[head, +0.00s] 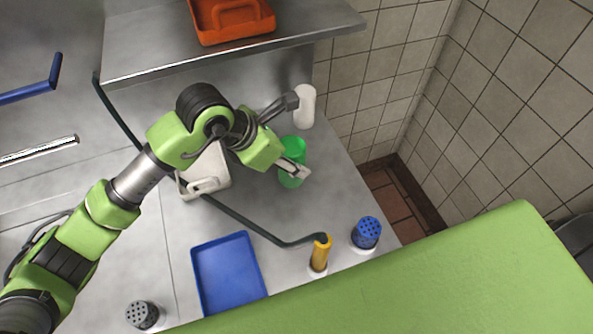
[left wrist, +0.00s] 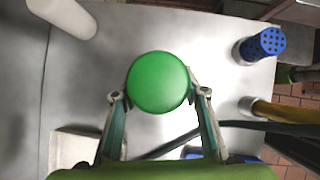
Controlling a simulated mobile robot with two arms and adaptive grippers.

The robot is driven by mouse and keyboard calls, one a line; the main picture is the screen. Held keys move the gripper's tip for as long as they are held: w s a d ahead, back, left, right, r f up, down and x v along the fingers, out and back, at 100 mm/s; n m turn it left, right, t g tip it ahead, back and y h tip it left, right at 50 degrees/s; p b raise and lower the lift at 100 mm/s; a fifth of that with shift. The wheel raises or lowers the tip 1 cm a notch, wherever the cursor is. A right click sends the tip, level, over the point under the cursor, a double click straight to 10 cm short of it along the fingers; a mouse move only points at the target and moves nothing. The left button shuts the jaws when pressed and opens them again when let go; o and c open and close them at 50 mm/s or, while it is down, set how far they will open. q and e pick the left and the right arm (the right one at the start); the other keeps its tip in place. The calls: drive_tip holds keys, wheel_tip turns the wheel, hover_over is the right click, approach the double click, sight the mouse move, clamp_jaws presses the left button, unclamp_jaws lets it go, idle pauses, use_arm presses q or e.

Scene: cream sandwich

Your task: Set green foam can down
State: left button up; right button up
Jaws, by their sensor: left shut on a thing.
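The green foam can (head: 291,147) is upright between the fingers of my left gripper (head: 300,137), over the steel counter (head: 335,200) near its right edge. In the left wrist view the can's round green top (left wrist: 158,82) sits between the two fingertips (left wrist: 160,96), which are shut on its sides. The can's bottom is partly hidden by a finger, and I cannot tell whether it touches the counter. My right gripper is not in view.
A white cylinder (head: 305,104) stands just behind the can. A white container (head: 207,168) is to the left, partly under my arm. A blue tray (head: 202,284), yellow-handled hose (head: 320,250) and blue perforated-top shaker (head: 366,232) are nearer. A shelf (head: 160,62) overhangs behind.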

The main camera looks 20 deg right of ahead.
use_arm(q)
drive_tip(key=shift+a+f, duration=0.1)
drive_tip(key=shift+f, duration=1)
drive_tip(key=f+p, duration=0.1)
drive_tip(key=f, duration=0.2)
drive_tip(key=shift+d+f, duration=0.15)
drive_tip(key=shift+d, duration=0.05)
drive_tip(key=o, duration=1.4)
drive_tip(key=shift+f, duration=0.1)
drive_tip(key=shift+o, duration=0.2)
drive_tip(key=shift+a, duration=0.1)
drive_tip(key=shift+a+r, duration=0.2)
drive_tip(key=shift+r, duration=0.2)
drive_tip(key=b+v, duration=0.3)
drive_tip(key=v, duration=0.8)
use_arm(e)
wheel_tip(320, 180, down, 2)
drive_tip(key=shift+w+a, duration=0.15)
use_arm(q)
drive_tip(key=shift+s, duration=0.15)
